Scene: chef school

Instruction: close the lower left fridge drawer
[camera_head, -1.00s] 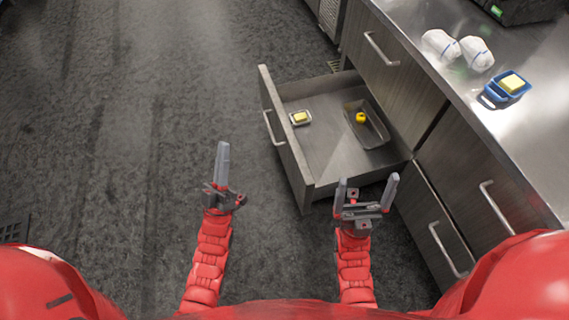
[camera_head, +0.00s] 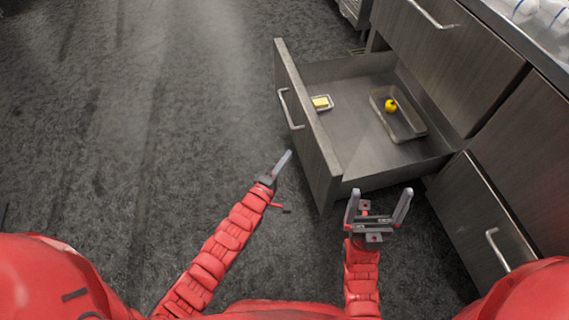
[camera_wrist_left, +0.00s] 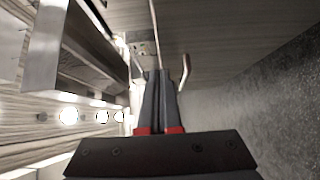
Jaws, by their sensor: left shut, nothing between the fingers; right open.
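The lower left fridge drawer (camera_head: 318,150) stands pulled far out of the steel counter, with a bar handle (camera_head: 289,108) on its front. Inside it lie a small dish with a yellow block (camera_head: 321,103) and a grey tray (camera_head: 408,124) holding a small yellow item. My left gripper (camera_head: 283,160) is shut and empty, just to the left of the drawer front's near end and apart from it in the head view. Its closed fingers also show in the left wrist view (camera_wrist_left: 160,80). My right gripper (camera_head: 380,205) is open and empty, near the drawer's near side.
Another closed drawer with a handle (camera_head: 497,250) is at the right, and a closed upper drawer (camera_head: 450,50) is above the open one. White items (camera_head: 545,12) sit on the counter edge. The dark floor (camera_head: 140,130) at left is clear.

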